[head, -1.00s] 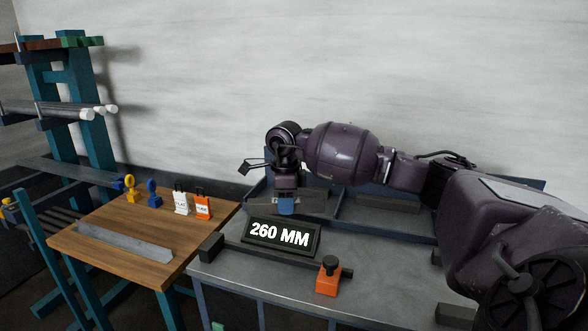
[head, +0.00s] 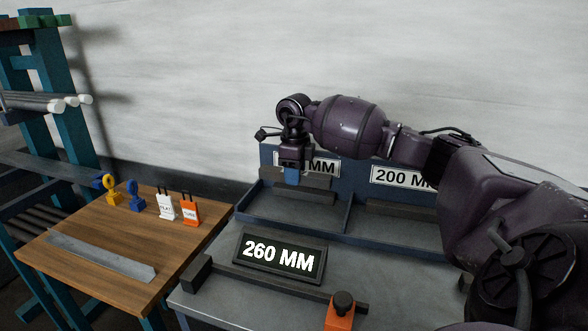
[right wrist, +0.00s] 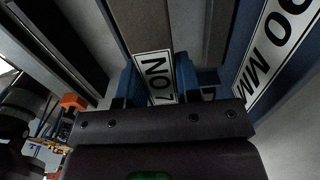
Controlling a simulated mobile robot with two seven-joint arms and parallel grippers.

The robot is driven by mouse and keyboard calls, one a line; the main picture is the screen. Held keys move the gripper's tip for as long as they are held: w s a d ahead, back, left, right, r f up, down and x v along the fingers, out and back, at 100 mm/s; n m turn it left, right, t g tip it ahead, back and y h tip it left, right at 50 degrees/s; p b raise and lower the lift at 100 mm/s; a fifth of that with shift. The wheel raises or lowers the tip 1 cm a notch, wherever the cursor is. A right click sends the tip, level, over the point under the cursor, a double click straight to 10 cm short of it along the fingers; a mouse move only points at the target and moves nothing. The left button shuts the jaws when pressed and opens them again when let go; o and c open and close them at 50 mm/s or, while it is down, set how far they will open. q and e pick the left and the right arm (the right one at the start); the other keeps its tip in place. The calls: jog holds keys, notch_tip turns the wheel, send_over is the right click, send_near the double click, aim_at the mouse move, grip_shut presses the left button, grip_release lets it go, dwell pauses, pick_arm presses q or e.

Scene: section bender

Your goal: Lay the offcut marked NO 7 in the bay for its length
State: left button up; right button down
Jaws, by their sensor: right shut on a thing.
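My right gripper (head: 291,178) is shut on a dark grey bar, the offcut (head: 318,182). Its white label reads NO 7 between the blue fingertips in the right wrist view (right wrist: 157,78). The gripper holds it over the left bay (head: 255,203) of a blue tray, apparently above the bay floor. That bay's sign (head: 322,167) is partly hidden by my gripper; only MM reads clearly. The bay to its right has a sign (head: 402,178) reading 200 MM, cut by my arm. A black display (head: 279,255) in front reads 260 MM. My left gripper is not in view.
Another dark bar (head: 305,197) seems to lie in the left bay, and one (head: 392,211) in the right bay. An orange stop block (head: 340,316) sits at the front. A wooden table (head: 90,275) at left holds a grey flat strip, tags and small blue and yellow pieces.

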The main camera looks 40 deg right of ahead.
jog(key=shift+a+f, duration=0.1)
jog(key=shift+f, duration=0.7)
jog(key=b, duration=0.2)
send_over(295, 214)
notch_tip(295, 214, down, 4)
jog(key=shift+f, duration=0.1)
jog(key=shift+f+b, duration=0.4)
jog(key=shift+f, duration=1.3)
jog(key=shift+f, duration=0.6)
jog(key=c, duration=0.7)
grip_release()
jog(key=shift+c, duration=0.2)
